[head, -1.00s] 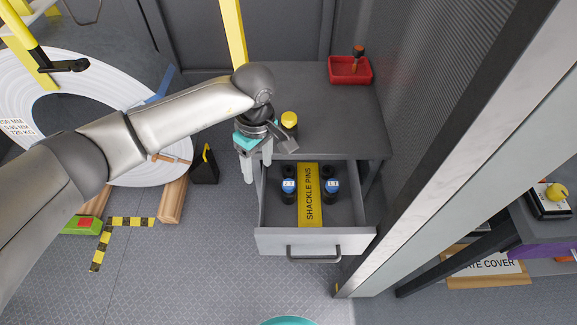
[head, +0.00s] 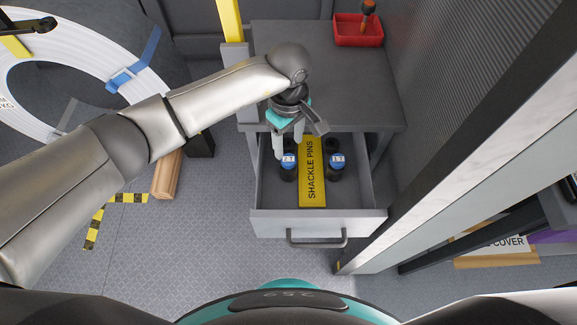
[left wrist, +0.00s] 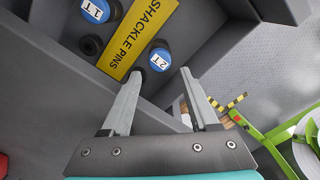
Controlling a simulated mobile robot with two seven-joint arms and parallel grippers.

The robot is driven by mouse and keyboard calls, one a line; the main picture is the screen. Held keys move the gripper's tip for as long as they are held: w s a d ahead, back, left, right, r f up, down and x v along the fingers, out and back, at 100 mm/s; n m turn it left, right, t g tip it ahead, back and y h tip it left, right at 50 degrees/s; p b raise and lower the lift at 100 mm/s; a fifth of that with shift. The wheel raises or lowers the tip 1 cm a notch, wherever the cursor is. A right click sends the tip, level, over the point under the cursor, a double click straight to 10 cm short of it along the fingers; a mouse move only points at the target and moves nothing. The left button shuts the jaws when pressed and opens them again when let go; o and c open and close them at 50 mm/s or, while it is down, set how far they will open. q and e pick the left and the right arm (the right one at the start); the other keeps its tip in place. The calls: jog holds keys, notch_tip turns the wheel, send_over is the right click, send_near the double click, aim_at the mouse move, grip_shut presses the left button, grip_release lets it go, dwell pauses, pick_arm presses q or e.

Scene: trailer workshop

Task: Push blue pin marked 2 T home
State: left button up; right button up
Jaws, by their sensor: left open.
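The blue pin marked 2 T (head: 289,161) stands in a black holder in the open drawer (head: 262,198), left of the yellow SHACKLE PINS strip (head: 312,172). In the left wrist view its blue cap (left wrist: 160,57) shows just ahead of the fingertips. My left gripper (head: 288,150) is open and empty, pointing down at the back left of the drawer, close behind this pin. It also shows in the left wrist view (left wrist: 160,78). I cannot tell whether a finger touches the pin. My right gripper is not in view.
A second blue pin marked 1 T (head: 336,160) stands right of the strip. A dark round holder (head: 332,145) sits behind it. The drawer walls enclose the pins closely. The grey cabinet top (head: 330,90) above carries a red tray (head: 358,34). A pale post stands to the right.

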aim_at(288, 159)
pick_arm(q)
jog(key=shift+f, duration=0.5)
notch_tip(288, 159, down, 4)
jog(key=b, duration=0.3)
jog(key=shift+f+b, duration=0.3)
jog(key=shift+f, duration=0.3)
jog(key=shift+w, duration=0.1)
jog(key=shift+c, duration=0.3)
jog(key=c, duration=0.9)
grip_shut()
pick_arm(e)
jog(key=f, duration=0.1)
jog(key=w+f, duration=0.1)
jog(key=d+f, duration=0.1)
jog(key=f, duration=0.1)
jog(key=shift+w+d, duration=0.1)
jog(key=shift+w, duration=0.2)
